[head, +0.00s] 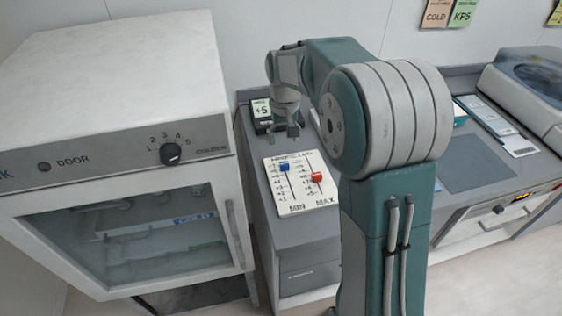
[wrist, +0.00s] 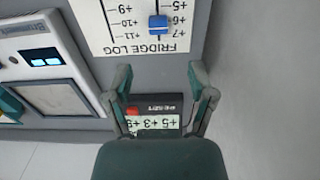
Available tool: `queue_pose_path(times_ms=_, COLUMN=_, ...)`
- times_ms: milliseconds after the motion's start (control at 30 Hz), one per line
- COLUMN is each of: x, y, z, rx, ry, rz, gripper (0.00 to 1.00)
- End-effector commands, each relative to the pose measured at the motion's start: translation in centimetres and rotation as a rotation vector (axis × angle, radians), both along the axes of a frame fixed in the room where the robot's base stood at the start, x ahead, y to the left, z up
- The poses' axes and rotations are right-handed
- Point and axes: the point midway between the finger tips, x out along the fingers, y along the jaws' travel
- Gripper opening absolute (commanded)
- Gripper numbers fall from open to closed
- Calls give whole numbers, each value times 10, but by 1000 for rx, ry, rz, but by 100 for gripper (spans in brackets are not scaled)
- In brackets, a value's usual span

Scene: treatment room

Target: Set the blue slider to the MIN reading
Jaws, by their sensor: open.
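The white "FRIDGE LOG" board (head: 299,204) lies on the counter with two vertical scales, labelled MIN and MAX. The blue slider (head: 285,167) is near the top of the MIN scale. In the wrist view, upside down, the blue slider (wrist: 158,25) sits about the +6 mark, perhaps slightly toward +7. The red slider (head: 317,177) is on the MAX scale. A small dark display unit (head: 262,112) stands behind the board; in the wrist view its figures (wrist: 153,123) are upside down and partly hidden. My gripper (wrist: 160,78) is open and empty, above the counter near the board's top edge.
A white fridge (head: 120,150) with a dial stands at left, close to the counter. A grey machine (head: 525,90) and papers (head: 490,118) are at right. A device with a lit blue display (wrist: 45,62) shows beside the board in the wrist view.

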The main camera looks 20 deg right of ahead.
Motion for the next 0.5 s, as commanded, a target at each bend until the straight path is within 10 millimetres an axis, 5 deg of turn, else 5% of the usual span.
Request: queue_pose_path(times_ms=500, x=-1, y=3, z=-88, rx=-3, ry=4, rz=0, gripper=71)
